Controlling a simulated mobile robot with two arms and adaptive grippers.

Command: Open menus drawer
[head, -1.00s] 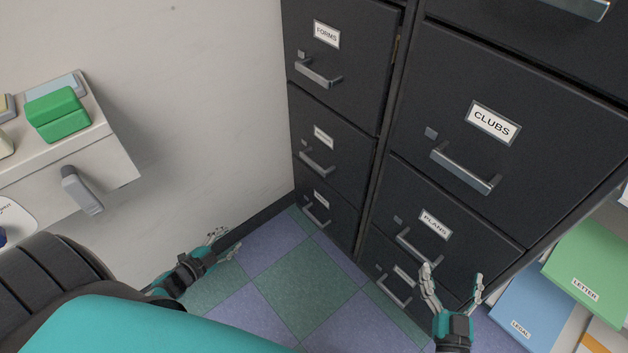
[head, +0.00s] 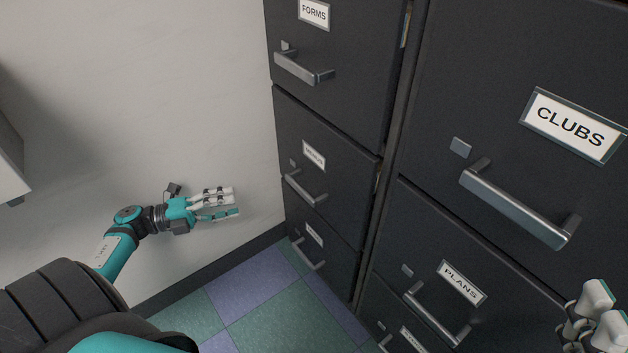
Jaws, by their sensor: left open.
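The left dark cabinet has a stack of shut drawers. Its middle drawer (head: 335,167) has a small label (head: 314,156) too blurred to read surely; it may be the menus drawer. A grey bar handle (head: 305,190) sits below that label. My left gripper (head: 238,203) is open and empty, in front of the pale wall, left of this handle and apart from it. My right gripper (head: 592,318) is partly cut off at the lower right corner, near the right cabinet's front; its fingers are bunched in view and their opening is unclear.
Above is the FORMS drawer (head: 330,50); below is another shut drawer (head: 322,262). The right cabinet has the CLUBS drawer (head: 500,90) and PLANS drawer (head: 440,240), both shut with protruding handles. Checkered floor (head: 265,310) is clear. A pale unit (head: 10,165) juts at the left edge.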

